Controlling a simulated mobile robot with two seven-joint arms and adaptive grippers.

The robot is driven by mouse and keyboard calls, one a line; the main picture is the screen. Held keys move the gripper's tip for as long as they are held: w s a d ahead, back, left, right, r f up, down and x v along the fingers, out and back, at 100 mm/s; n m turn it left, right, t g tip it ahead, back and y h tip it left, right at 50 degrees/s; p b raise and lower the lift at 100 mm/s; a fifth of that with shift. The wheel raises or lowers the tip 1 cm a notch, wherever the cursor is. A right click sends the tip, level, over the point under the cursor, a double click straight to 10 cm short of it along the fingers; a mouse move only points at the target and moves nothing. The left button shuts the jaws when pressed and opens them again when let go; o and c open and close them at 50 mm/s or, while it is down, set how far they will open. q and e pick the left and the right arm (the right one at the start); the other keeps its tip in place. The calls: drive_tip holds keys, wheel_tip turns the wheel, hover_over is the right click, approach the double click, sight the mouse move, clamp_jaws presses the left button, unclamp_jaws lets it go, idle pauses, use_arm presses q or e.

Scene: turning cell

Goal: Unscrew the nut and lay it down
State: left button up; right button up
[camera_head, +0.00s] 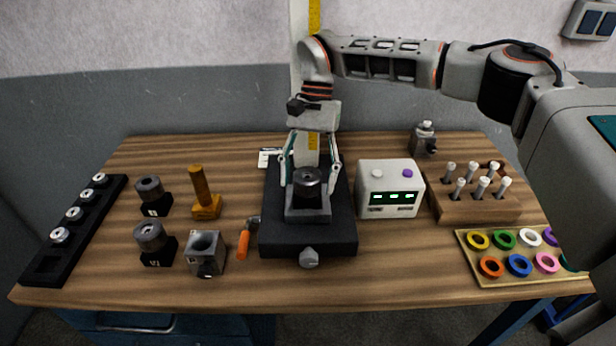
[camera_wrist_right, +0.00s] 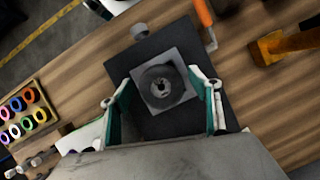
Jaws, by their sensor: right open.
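The nut (camera_head: 306,177) is a dark round ring with a central hole. It sits on a grey block (camera_head: 307,214) on the black base (camera_head: 308,243) in the middle of the bench. In the right wrist view the nut (camera_wrist_right: 163,86) lies between and just beyond my fingertips. My right gripper (camera_head: 310,182) points down from above, open, with one finger on each side of the nut. The fingers (camera_wrist_right: 161,88) look apart from the nut in the wrist view. Whether a thread sits inside the nut is too small to tell. My left gripper is not in view.
A white box with green displays (camera_head: 390,190) stands close right of the base. An orange-handled tool (camera_head: 244,243) lies close left, near a yellow post (camera_head: 203,194) and a grey block with a bore (camera_head: 205,253). A peg rack (camera_head: 478,205) and ring tray (camera_head: 500,275) are at right.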

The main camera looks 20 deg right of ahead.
wheel_tip(320, 180, up, 10)
drive_tip(key=shift+f, duration=0.1)
idle(0.4)
